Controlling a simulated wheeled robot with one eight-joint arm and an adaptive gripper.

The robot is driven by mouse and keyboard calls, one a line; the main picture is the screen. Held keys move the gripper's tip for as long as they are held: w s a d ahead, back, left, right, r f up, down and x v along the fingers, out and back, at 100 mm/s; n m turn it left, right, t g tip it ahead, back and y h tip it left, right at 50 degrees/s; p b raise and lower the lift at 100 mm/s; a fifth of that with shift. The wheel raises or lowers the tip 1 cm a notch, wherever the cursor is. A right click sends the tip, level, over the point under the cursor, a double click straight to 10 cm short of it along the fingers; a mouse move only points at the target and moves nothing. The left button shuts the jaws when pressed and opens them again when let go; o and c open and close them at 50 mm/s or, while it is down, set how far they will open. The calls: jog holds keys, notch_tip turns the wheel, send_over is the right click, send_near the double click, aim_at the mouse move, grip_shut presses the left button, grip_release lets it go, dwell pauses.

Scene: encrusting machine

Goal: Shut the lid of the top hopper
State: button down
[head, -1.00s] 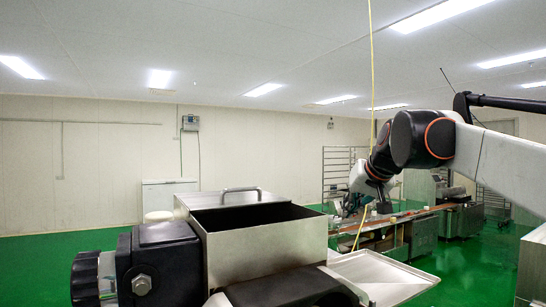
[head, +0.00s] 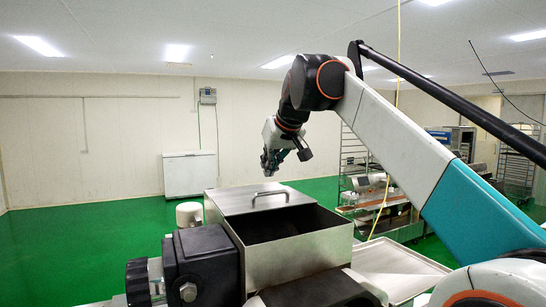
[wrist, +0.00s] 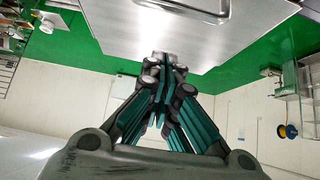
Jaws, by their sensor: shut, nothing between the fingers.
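The top hopper (head: 300,260) is a square stainless box in the lower middle of the head view. Its top is open at the near side, with a dark inside. Its flat metal lid (head: 236,204) lies behind the opening, and a bar handle (head: 270,196) stands on it. In the wrist view the lid (wrist: 150,38) fills the top middle, with its handle (wrist: 180,14) at the upper edge. My gripper (head: 268,171) is shut and empty, behind and above the lid in the head view. In the wrist view its closed fingertips (wrist: 163,60) appear against the lid; contact cannot be told.
A black and metal machine part (head: 200,268) stands left of the hopper. A metal tray (head: 398,268) lies to its right. A white chest (head: 190,174), a rack (head: 352,160) and other machines stand farther back. Green floor lies open behind the hopper.

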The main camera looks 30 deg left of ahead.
aim_at(271, 203)
jog(key=x, duration=0.4)
jog(key=shift+w+a+f+p, duration=0.15)
jog(key=shift+f+p, duration=0.05)
jog(key=shift+p, duration=0.1)
jog(key=shift+f, duration=0.35)
jog(key=shift+s+d, duration=0.8)
jog(key=shift+d, duration=0.2)
jog(key=shift+s+d+f, duration=0.2)
jog(key=shift+s+d, duration=0.15)
jog(key=shift+d, duration=0.15)
